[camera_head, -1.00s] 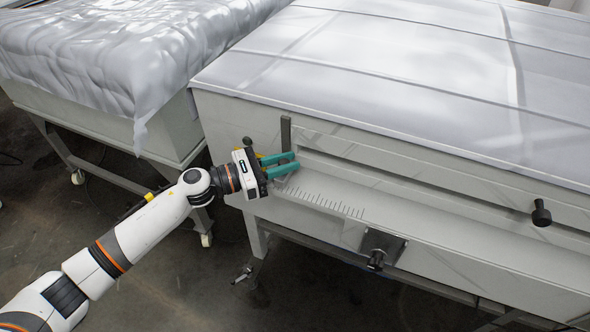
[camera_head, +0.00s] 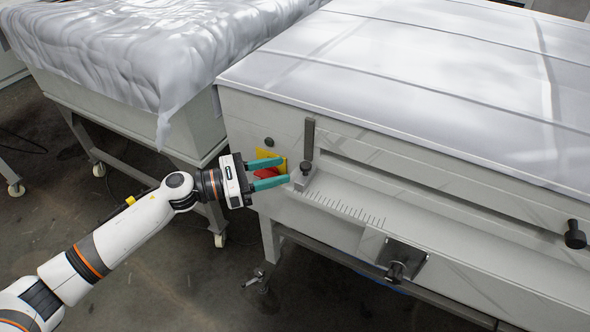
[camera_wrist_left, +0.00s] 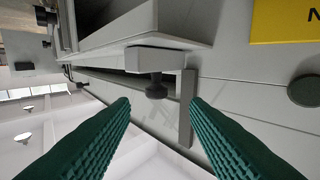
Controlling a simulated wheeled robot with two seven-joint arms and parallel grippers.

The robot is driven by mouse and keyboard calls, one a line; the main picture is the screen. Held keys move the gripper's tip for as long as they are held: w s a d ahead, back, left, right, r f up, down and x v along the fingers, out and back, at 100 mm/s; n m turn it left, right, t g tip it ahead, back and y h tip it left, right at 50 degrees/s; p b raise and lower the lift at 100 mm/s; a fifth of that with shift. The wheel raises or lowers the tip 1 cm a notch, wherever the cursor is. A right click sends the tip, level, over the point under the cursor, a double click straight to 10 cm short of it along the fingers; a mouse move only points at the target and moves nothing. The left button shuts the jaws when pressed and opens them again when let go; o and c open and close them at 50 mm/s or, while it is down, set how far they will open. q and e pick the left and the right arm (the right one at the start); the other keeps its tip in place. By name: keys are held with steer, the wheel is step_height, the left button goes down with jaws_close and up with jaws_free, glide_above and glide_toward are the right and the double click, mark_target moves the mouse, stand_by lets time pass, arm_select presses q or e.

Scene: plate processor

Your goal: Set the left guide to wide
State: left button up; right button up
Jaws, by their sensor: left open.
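The left guide is a dark grey upright bar (camera_head: 309,140) with a black knob (camera_head: 305,168) at its foot, at the left end of the machine's front slot. In the left wrist view the knob (camera_wrist_left: 156,88) shows ahead between my fingers, beside the guide's bar (camera_wrist_left: 186,108). My left gripper (camera_head: 286,171) has teal fingers, is open and empty, and is just left of the knob. It appears apart from the knob. My right gripper is not in view.
A scale of tick marks (camera_head: 345,208) runs rightward from the guide. Another black knob (camera_head: 575,235) is at the far right, and a bracket with a black knob (camera_head: 396,270) is below. A yellow and red label (camera_head: 266,160) is behind my fingers. A covered table (camera_head: 150,45) stands left.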

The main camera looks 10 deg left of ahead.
arm_select(q)
steer(key=b+v, duration=0.1)
steer(key=v, duration=0.4)
steer(key=shift+s+a, duration=0.1)
